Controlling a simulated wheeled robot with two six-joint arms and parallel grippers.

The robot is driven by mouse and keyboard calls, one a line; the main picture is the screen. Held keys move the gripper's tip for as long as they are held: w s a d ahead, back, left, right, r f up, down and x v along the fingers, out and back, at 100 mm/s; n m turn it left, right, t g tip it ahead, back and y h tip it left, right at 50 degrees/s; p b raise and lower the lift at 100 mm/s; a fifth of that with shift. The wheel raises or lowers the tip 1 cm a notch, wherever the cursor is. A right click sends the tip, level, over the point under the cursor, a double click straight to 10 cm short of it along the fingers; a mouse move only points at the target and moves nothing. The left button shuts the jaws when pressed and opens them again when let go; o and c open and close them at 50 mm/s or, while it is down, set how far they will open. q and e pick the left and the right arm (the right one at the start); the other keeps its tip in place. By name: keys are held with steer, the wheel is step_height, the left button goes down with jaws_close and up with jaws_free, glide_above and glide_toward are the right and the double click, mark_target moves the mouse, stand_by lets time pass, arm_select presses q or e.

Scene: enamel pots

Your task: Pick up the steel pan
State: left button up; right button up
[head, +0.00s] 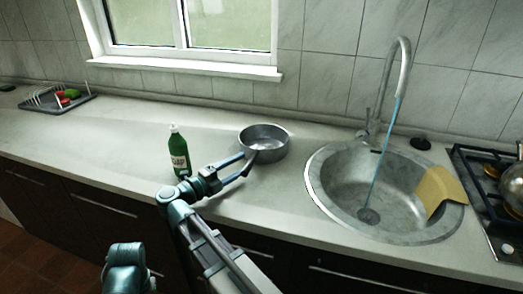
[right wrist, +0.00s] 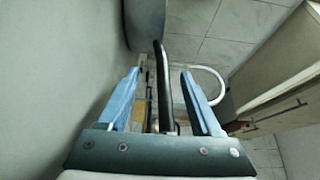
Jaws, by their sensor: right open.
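The steel pan (head: 264,133) is a round, empty, shallow grey pan standing upright on the counter, below the window and left of the sink. My right gripper (head: 246,163) is at its near left side with its jaws open. In the right wrist view, a dark bar that looks like the pan's handle (right wrist: 162,88) stands between the two blue fingers, with a gap on both sides. Part of the pan's wall (right wrist: 144,24) shows beyond the fingertips. In the head view the gripper hides most of the handle. My left gripper is not in view.
A round sink (head: 330,190) with running water and a yellow board (head: 437,188) is on the right, beside a stove (head: 485,185). A dish rack (head: 55,99) stands far left.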

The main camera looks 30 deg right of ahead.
mark_target(250, 159)
steer(key=shift+w+d+r, duration=0.1)
steer(key=shift+w+d, duration=0.1)
steer(key=shift+d, duration=1.1)
steer(key=shift+w+d+r, duration=0.1)
steer(key=shift+w+d, duration=0.1)
steer(key=shift+d, duration=1.05)
jaws_close()
steer(key=shift+r, duration=0.1)
